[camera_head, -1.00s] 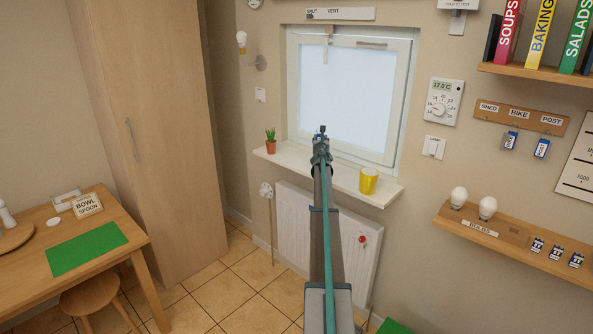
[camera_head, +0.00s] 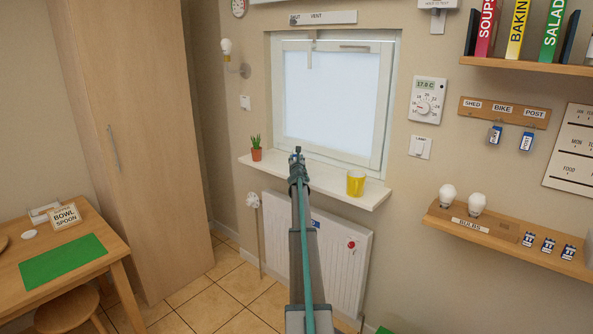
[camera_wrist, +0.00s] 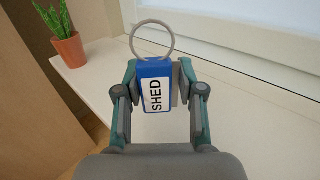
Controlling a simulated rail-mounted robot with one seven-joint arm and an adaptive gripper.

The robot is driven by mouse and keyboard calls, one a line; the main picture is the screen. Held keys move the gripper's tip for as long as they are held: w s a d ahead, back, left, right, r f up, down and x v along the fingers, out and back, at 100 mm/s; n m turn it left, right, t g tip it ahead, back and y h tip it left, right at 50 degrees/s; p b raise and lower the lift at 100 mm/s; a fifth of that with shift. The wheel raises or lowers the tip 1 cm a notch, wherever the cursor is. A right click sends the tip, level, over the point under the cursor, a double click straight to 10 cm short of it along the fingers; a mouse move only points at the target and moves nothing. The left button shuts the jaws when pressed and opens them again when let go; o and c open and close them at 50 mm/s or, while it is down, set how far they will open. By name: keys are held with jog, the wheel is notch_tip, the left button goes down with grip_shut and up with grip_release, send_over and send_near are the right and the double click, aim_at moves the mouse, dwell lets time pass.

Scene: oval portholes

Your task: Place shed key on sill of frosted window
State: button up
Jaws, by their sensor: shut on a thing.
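The shed key (camera_wrist: 155,88) is a blue tag with a white SHED label and a metal ring at its far end. My gripper (camera_wrist: 157,92) is shut on it, with a finger on each side of the tag. In the head view my gripper (camera_head: 297,155) is over the window sill (camera_head: 325,181), and the key is too small to make out there. The sill also shows in the wrist view (camera_wrist: 240,125), below the key. I cannot tell whether the key touches it. The frosted window (camera_head: 332,97) is behind the sill.
A potted plant (camera_head: 256,150) stands at the sill's left end and a yellow mug (camera_head: 355,183) toward its right. The sill between them is clear. A radiator (camera_head: 340,262) is below. The key rack (camera_head: 503,112) holds two tags, under BIKE and POST.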

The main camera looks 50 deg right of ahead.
jog(key=shift+f+b, duration=1.15)
jog(key=shift+f, duration=0.5)
jog(key=shift+f, duration=0.2)
jog(key=o, duration=1.1)
jog(key=shift+r, duration=0.1)
jog(key=shift+r, duration=0.15)
jog(key=v, duration=1.2)
jog(key=shift+w, duration=0.1)
